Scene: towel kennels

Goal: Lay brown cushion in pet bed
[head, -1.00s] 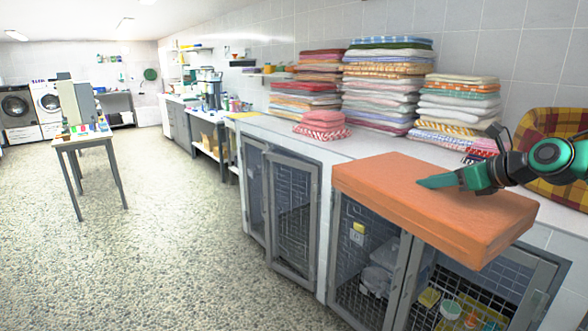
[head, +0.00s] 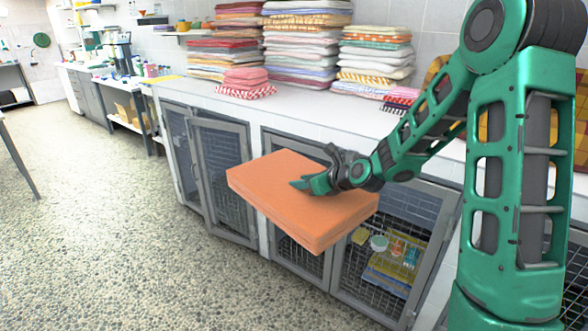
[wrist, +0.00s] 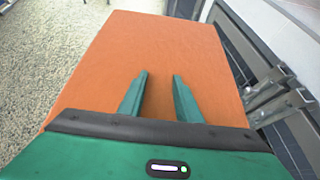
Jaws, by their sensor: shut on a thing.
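The brown cushion (head: 290,200), orange-brown in the picture, is a thick, flat rectangular slab. It is held in the air, roughly level, in front of the kennel doors and below the counter top. My gripper (head: 301,184) is shut on it from the right side. In the wrist view the cushion (wrist: 165,45) stretches away beyond my gripper (wrist: 160,76), with a finger on either side of a strip of it; the underside of the grip is hidden. I cannot make out a pet bed for certain. A yellow and red checked thing (head: 581,122) is mostly hidden behind my arm.
Wire-fronted kennels line the space under the white counter (head: 300,107); one kennel door (head: 222,172) at left stands ajar. The right kennel holds bowls and small items (head: 390,255). Folded towel stacks (head: 305,45) stand on the counter. The speckled floor (head: 110,240) at left is clear.

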